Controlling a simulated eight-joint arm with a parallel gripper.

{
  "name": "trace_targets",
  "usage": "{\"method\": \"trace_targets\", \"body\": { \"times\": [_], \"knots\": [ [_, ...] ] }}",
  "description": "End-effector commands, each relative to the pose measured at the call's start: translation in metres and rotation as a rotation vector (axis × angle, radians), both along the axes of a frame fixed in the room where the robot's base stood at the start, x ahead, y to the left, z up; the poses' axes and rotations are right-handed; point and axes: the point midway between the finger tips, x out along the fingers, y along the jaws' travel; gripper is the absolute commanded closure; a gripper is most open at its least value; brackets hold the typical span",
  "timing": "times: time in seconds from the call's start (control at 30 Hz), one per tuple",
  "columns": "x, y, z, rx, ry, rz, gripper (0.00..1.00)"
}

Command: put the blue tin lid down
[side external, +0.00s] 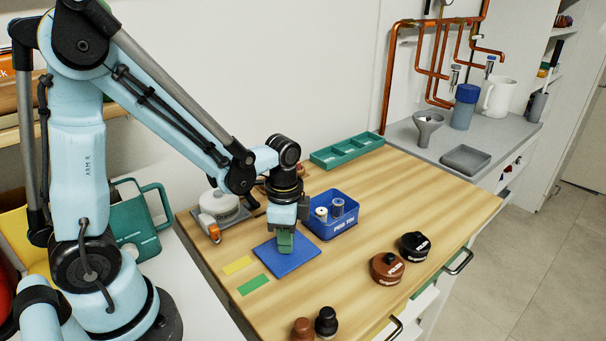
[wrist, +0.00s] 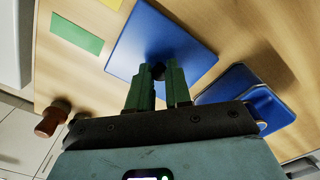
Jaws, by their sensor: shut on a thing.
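The blue tin lid (side external: 298,262) is a flat blue square with a small dark knob, over the wooden worktop just left of the blue tin. My gripper (side external: 285,242) points down at the lid's middle. In the wrist view, its green fingers (wrist: 157,85) are shut on the knob, with the lid (wrist: 135,42) spread out beyond them. I cannot tell whether the lid touches the worktop. The open blue tin (side external: 333,231) holds a few small cylinders; part of it shows in the wrist view (wrist: 228,86), partly hidden by my gripper.
A yellow strip (side external: 237,265) and a green strip (side external: 253,285) lie left of the lid. A grey-white round device (side external: 220,207) stands behind it. A green tray (side external: 347,151) is at the back. Brown (side external: 387,267) and black (side external: 414,246) round pieces stand towards the front right.

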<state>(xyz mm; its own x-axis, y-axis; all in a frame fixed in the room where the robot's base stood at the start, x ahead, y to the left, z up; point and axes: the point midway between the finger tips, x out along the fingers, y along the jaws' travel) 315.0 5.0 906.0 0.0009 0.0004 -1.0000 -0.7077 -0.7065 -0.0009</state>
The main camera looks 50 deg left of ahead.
Motion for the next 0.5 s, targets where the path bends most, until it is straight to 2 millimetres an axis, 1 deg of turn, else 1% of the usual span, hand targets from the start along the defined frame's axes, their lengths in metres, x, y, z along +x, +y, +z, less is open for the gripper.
{"method": "trace_targets", "body": {
  "times": [0.1,0.13,0.27,0.5],
  "knots": [
    [0.0004,-0.0001,-0.0033,0.000,0.000,0.000,1.00],
    [0.0003,0.0000,-0.0028,0.000,0.000,0.000,0.77],
    [0.0002,-0.0001,-0.0027,0.000,0.000,0.000,0.57],
    [0.0001,0.0000,-0.0025,0.000,0.000,0.000,0.56]
  ]
}}
